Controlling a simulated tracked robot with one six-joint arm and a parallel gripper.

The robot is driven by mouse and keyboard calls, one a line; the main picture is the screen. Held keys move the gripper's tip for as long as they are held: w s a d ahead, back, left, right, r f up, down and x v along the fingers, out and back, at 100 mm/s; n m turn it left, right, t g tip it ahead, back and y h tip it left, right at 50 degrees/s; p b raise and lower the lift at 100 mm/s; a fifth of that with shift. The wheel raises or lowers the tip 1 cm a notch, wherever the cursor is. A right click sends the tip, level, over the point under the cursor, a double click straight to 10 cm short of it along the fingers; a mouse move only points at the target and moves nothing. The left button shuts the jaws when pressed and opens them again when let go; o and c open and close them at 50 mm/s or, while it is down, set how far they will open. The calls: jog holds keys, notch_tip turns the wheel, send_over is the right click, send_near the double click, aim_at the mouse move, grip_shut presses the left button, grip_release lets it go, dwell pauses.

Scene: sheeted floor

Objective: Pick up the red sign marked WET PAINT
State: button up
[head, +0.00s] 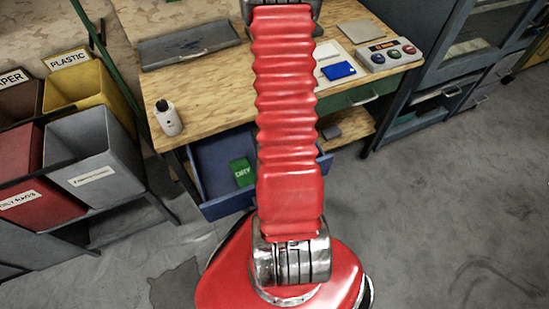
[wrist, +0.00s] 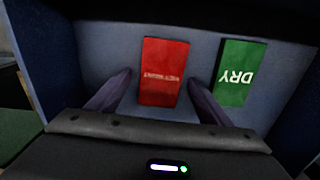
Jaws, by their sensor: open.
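The red sign (wrist: 164,62) lies flat in the blue drawer (wrist: 100,45) in the wrist view. Its small pale lettering is upside down and too blurred to read. My gripper (wrist: 160,78) is open, with one dark finger to the left of the red sign and one to the right. I see no contact between fingers and sign. In the head view my arm hides the red sign and the gripper; the blue drawer (head: 212,160) stands pulled out under the workbench.
A green sign marked DRY (wrist: 238,75) lies right of the red sign, close beyond the right finger; it also shows in the head view (head: 242,172). Drawer walls rise around both. The wooden workbench (head: 215,85) stands above, bins (head: 95,155) at left, clear floor (head: 440,210) at right.

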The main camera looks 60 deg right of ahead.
jog(key=shift+c, duration=0.5)
jog(key=c, duration=1)
jog(key=shift+r, duration=0.1)
jog(key=shift+c, duration=0.2)
notch_tip(320, 180, up, 10)
